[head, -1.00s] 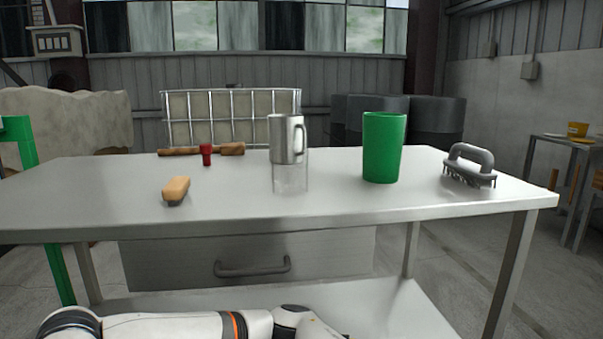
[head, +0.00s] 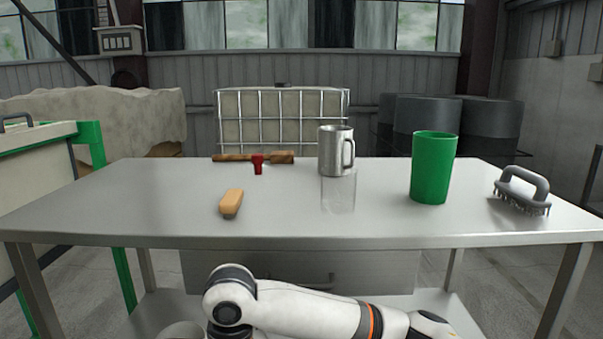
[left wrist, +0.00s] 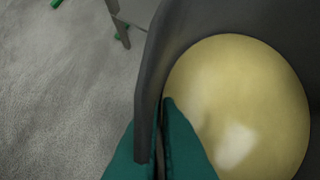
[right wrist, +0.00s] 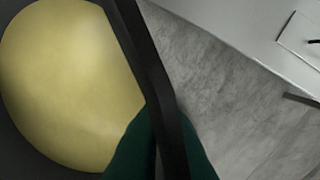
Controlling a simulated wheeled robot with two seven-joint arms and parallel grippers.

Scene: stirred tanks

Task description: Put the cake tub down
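The cake tub is a dark grey tub with a smooth yellow round mass inside. In the left wrist view I see its wall (left wrist: 150,85) and the yellow inside (left wrist: 240,105); the right wrist view shows its wall (right wrist: 140,50) and the yellow inside (right wrist: 70,85). My left gripper (left wrist: 160,130) has its green fingers on either side of the tub's wall, shut on it. My right gripper (right wrist: 168,130) grips the wall likewise. The tub and both grippers are out of the head view; one of my arms shows at its bottom.
A steel table (head: 130,205) stands ahead, with a drawer below. The left and front are clear.

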